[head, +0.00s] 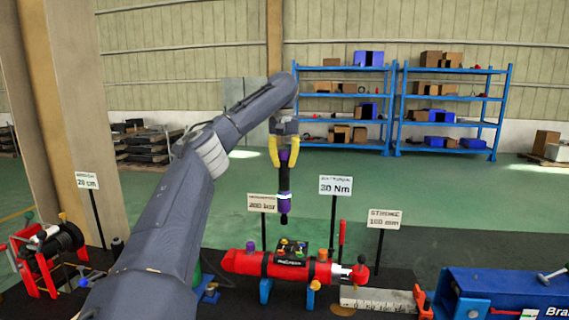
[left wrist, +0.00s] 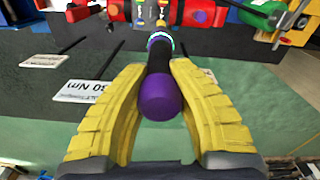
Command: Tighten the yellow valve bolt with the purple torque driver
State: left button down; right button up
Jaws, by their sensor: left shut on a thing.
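My left gripper (head: 284,158) is shut on the purple torque driver (head: 285,206). The driver hangs upright, tip down, in the air above the red cylinder (head: 241,262). In the left wrist view, the yellow fingers of the left gripper (left wrist: 158,110) flank the driver's rounded purple end (left wrist: 160,98), with its black grip and a glowing ring beyond. A small yellow bolt (head: 284,242) appears on the black valve block (head: 291,259) on top of the cylinder, below the driver and apart from its tip. Its exact form is too small to tell. My right gripper is not in view.
Sign cards on posts stand close behind the cylinder, including a 20 Nm card (head: 335,186) and a stroke card (head: 383,219). A ruler (head: 378,299) and a blue machine (head: 500,291) lie to the right. A red reel stand (head: 48,282) is at far left.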

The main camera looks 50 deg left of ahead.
aim_at(284, 184)
pick_arm(q)
jog(key=shift+f, duration=3.9)
dwell(2.9)
